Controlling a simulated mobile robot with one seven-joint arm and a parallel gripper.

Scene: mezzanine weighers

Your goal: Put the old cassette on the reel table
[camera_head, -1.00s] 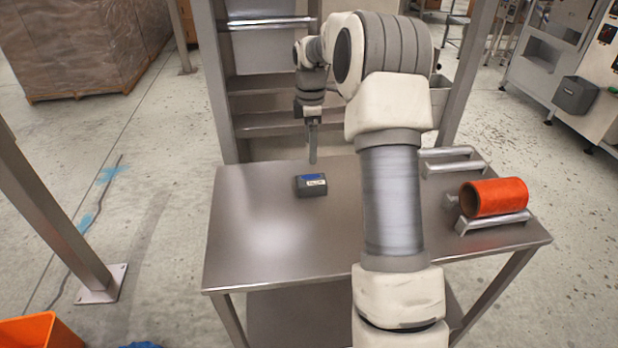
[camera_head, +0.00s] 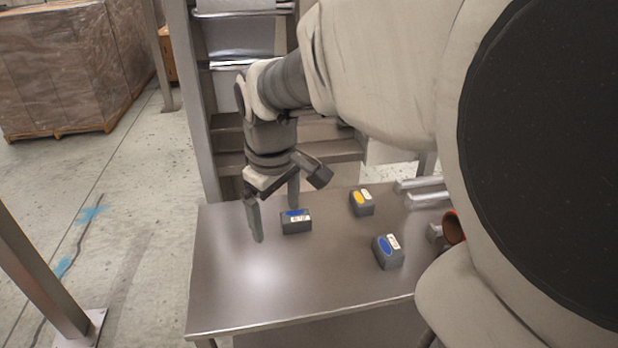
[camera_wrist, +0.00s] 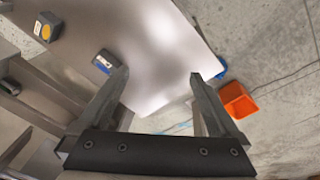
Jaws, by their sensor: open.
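Three small dark grey cassettes lie apart on the steel table (camera_head: 235,285); I cannot tell which is the old one. Another has a yellow oval (camera_head: 361,203), and a third a blue oval (camera_head: 387,252). My gripper (camera_head: 276,221) is open and empty above the table, just left of the nearest cassette. In the wrist view my gripper (camera_wrist: 159,78) has a blue-marked cassette (camera_wrist: 103,62) beside its left finger, outside the jaws; the yellow one (camera_wrist: 47,28) lies farther left.
An orange reel (camera_head: 453,229) at the table's right is mostly hidden by my arm, near metal rails (camera_head: 424,192). A steel stair (camera_head: 228,128) stands behind. The table's left front is bare. An orange bin (camera_wrist: 238,100) stands on the floor.

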